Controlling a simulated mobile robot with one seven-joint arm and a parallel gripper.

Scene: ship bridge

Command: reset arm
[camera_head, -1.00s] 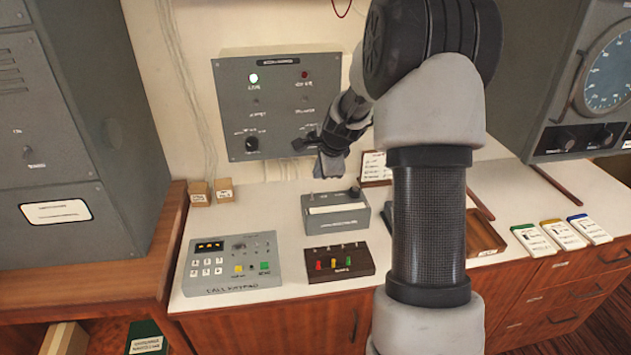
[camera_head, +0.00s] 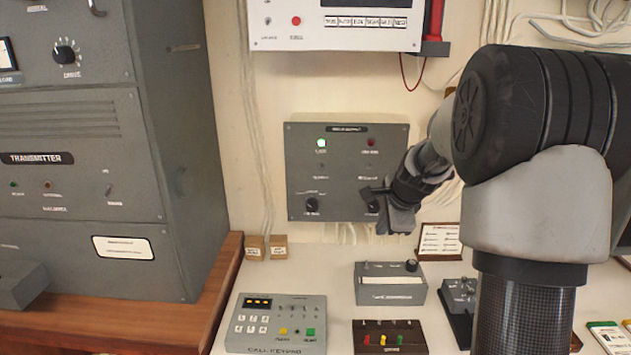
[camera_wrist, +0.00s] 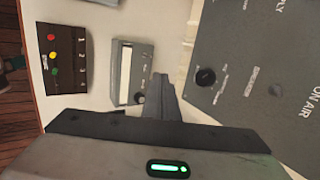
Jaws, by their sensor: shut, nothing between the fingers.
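My gripper (camera_head: 394,218) is in front of the lower right part of a grey wall panel (camera_head: 345,178), above the white counter. It is shut and empty. In the wrist view my gripper (camera_wrist: 160,88) shows as dark closed fingers at the middle. The wall panel (camera_wrist: 255,60) is to their right there, and a grey box with a white strip (camera_wrist: 135,72) is just to their left. My arm reaches in from the right and hides part of the wall and counter.
On the counter (camera_head: 325,272) stand a keypad unit (camera_head: 276,322), a grey box (camera_head: 390,284) and a dark box with coloured switches (camera_head: 388,338). A transmitter cabinet (camera_head: 75,155) fills the left. A white unit (camera_head: 335,25) hangs above the panel.

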